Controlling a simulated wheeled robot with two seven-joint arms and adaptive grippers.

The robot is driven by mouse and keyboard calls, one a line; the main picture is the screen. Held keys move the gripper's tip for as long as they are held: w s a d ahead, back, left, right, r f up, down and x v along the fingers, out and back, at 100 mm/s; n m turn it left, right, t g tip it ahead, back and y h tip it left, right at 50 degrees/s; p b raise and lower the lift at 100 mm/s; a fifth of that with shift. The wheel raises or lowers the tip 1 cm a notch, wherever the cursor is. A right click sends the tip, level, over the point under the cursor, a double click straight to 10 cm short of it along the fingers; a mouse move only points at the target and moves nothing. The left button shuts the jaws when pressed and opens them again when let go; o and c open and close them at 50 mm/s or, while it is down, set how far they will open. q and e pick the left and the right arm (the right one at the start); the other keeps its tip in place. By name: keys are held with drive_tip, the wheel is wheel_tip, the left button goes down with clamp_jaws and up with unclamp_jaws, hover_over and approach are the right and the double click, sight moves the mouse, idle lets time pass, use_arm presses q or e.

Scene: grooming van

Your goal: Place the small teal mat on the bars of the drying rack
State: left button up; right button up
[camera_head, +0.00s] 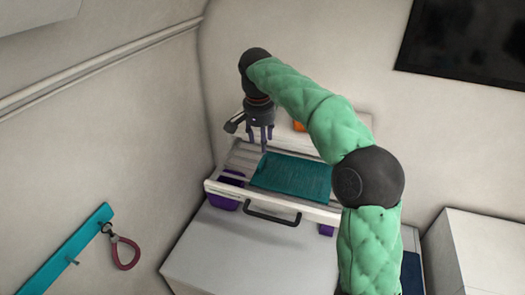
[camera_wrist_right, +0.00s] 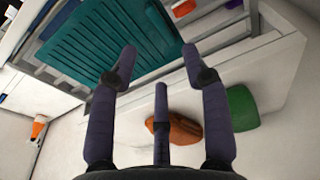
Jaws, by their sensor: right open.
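The small teal mat (camera_head: 293,176) lies flat across the bars of the drying rack (camera_head: 212,185), toward its right part. The wrist view also shows the ribbed teal mat (camera_wrist_right: 105,42) on the grey bars, inside the white rack frame (camera_wrist_right: 262,45). My right gripper (camera_head: 262,140) points down by the mat's far left corner in the head view. In the right wrist view its fingers (camera_wrist_right: 155,70) are spread, with nothing between them, and the mat is apart from them. My left gripper is not in view.
A brown-orange object (camera_wrist_right: 173,131) and a green one (camera_wrist_right: 241,108) lie beyond the frame. A teal hook rail (camera_head: 65,250) holds a red-handled tool (camera_head: 125,253) at left.

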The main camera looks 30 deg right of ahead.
drive_tip(key=shift+s+a+r, duration=0.15)
drive_tip(key=shift+r, duration=1.45)
